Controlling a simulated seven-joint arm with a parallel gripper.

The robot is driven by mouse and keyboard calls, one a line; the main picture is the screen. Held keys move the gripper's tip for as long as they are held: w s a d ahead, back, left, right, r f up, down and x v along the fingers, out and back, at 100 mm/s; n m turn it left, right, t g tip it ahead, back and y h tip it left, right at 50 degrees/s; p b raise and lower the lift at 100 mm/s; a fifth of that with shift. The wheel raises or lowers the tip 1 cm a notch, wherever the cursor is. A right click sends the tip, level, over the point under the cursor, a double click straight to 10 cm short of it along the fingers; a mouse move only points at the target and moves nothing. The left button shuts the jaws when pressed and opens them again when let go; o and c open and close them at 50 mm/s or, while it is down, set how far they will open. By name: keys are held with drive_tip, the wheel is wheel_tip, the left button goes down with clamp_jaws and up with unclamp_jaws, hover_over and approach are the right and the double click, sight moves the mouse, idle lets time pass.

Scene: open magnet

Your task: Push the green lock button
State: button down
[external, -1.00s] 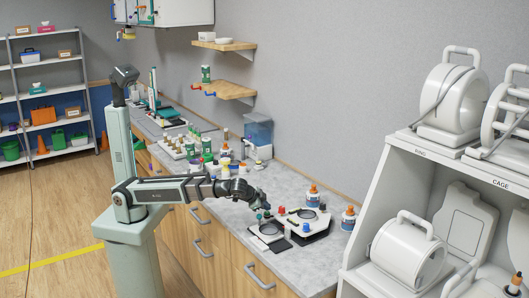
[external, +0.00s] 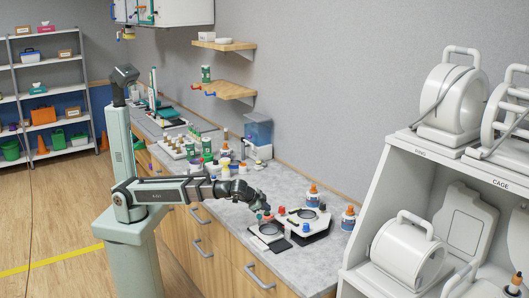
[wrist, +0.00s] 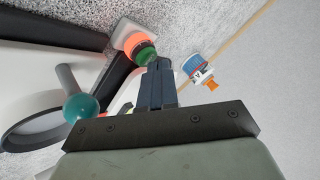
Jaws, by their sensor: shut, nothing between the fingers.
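The green lock button (wrist: 146,53) shows in the wrist view as a small green cap on an orange-red part, at the dark edge of a white device (wrist: 30,70). My gripper (wrist: 160,66) is shut and empty. Its fingertips are right beside the green cap and overlap its edge in the picture; I cannot tell whether they touch. A grey lever with a teal ball knob (wrist: 81,107) stands left of the fingers. In the external view my gripper (external: 265,208) is low over the device (external: 268,236) on the counter, and the button cannot be made out clearly.
A second similar device (external: 314,225) stands just to the right. Glue-like bottles with orange caps (external: 313,197) stand behind it; one bottle (wrist: 201,71) shows beyond my fingers. Several jars and bottles (external: 205,155) crowd the counter further back. White cabinets with round units (external: 405,250) are at the right.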

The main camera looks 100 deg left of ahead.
sight(266, 213)
drive_tip(key=shift+r, duration=0.3)
drive_tip(key=shift+r, duration=3)
drive_tip(key=shift+a, duration=0.1)
